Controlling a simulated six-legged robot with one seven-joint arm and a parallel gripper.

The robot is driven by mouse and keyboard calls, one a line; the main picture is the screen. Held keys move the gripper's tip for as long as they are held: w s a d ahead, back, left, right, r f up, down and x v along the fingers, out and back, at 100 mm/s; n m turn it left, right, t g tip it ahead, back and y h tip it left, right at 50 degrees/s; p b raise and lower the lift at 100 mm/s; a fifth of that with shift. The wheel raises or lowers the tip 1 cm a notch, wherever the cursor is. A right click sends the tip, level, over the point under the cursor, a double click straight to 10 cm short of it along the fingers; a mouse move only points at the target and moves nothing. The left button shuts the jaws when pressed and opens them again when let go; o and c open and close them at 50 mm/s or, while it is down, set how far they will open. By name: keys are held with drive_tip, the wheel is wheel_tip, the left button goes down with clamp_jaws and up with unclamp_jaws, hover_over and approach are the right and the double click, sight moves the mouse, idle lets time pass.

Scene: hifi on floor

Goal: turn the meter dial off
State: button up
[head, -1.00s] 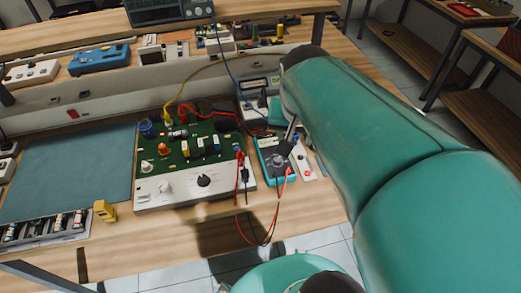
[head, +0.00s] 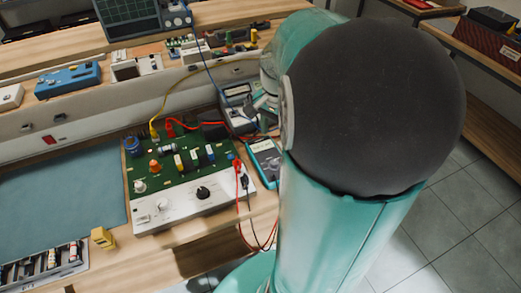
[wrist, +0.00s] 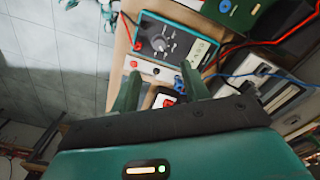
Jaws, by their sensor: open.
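The meter (head: 265,157) is a teal-edged handheld multimeter lying on the wooden bench, right of the green circuit board. In the head view my arm covers its right part. In the wrist view the meter (wrist: 176,45) shows its dark face, a pale screen and a round dial (wrist: 158,43) with a light pointer. The setting marks are too small to read. My gripper (wrist: 160,69) is open, its two dark green fingers apart with nothing held. The fingers point toward the meter and appear apart from it. The dial shows beyond the gap between the fingertips.
A white strip with red buttons (wrist: 147,67) lies beside the meter. A small box with a red switch (wrist: 168,101) shows between the fingers. Red and black leads (head: 241,190) hang at the circuit board (head: 185,160). Open floor (head: 440,235) lies to the right.

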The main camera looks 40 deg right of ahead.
sight(274, 162)
drive_tip(key=f, duration=1.2)
drive_tip(key=shift+d+f, duration=0.2)
drive_tip(key=shift+f, duration=0.1)
drive_tip(key=c, duration=1)
